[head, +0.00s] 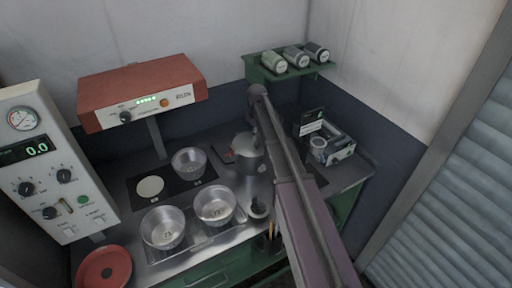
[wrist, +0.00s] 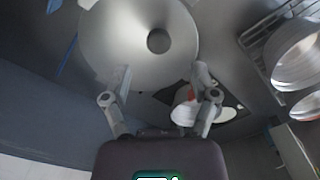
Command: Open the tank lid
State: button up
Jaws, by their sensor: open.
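The tank (head: 247,146) is a round silver vessel in the middle of the bench in the head view, partly hidden behind my arm. In the wrist view its lid (wrist: 115,35) is a wide shiny disc with a dark round knob (wrist: 158,40) at its centre. The lid looks closed. My gripper (wrist: 163,72) is open and empty. Its two fingers are spread below the knob in the picture, overlapping the lid's near edge. I cannot tell the height of the fingers above the lid. The gripper is not clear in the head view.
A small item with a red part (wrist: 187,105) lies close to the right finger. Metal pans (head: 163,229) (head: 214,206) stand in a rack at the front, another pan (head: 189,162) behind them. A box (head: 334,146) stands right of the tank. A shelf (head: 290,72) holds several canisters.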

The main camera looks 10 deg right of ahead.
aim_at(257, 143)
jog(key=shift+f+b, duration=2.35)
jog(key=shift+f, duration=0.35)
